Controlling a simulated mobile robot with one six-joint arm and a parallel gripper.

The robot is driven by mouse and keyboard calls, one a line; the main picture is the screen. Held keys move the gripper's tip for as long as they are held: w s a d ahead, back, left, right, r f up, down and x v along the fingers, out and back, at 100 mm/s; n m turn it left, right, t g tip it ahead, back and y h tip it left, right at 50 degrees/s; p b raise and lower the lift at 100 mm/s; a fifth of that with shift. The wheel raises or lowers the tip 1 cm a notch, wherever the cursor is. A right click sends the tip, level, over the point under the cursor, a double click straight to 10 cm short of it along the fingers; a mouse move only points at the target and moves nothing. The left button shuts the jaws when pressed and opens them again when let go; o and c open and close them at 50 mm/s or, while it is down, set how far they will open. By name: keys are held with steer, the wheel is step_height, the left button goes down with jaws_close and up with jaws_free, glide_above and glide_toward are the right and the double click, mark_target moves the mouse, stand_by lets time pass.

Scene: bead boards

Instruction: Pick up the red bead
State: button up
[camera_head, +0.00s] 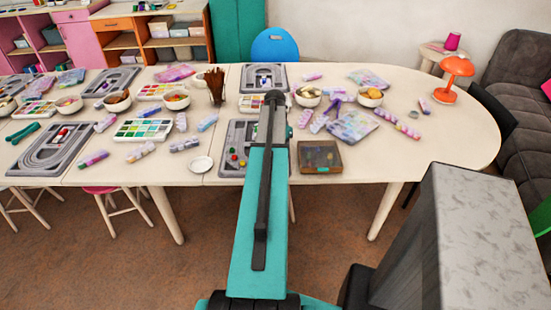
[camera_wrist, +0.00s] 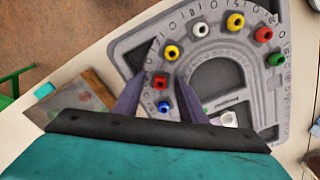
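In the wrist view, a grey bead board (camera_wrist: 130,42) holds beads in a curved groove. A red bead (camera_wrist: 160,81) lies between a yellow bead (camera_wrist: 171,52) and a blue bead (camera_wrist: 164,107). Nothing is seen held; how high the fingertips are above the board I cannot tell. In the head view my arm partly covers the board (camera_head: 226,172).
Another yellow bead (camera_wrist: 235,21) and a green bead (camera_wrist: 276,59) sit on the board. A brown box (camera_head: 320,157) stands to its right. Bowls, paint sets and bead tubes crowd the table (camera_head: 420,170).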

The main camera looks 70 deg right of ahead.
jaws_close()
stand_by(0.3)
steer(key=shift+r, duration=0.2)
steer(key=shift+r+b, duration=0.5)
steer(key=shift+r, duration=0.65)
steer(key=s+a+r+b, duration=0.1)
steer(key=s+a, duration=0.2)
steer(key=a, duration=0.4)
steer(key=s+a+r+b, duration=0.1)
steer(key=s+a, duration=0.2)
steer(key=a, duration=0.4)
steer(key=shift+s+a+r+b, duration=0.15)
steer(key=shift+s+a+b, duration=0.15)
steer(key=shift+b, duration=0.1)
steer(key=shift+w, duration=0.15)
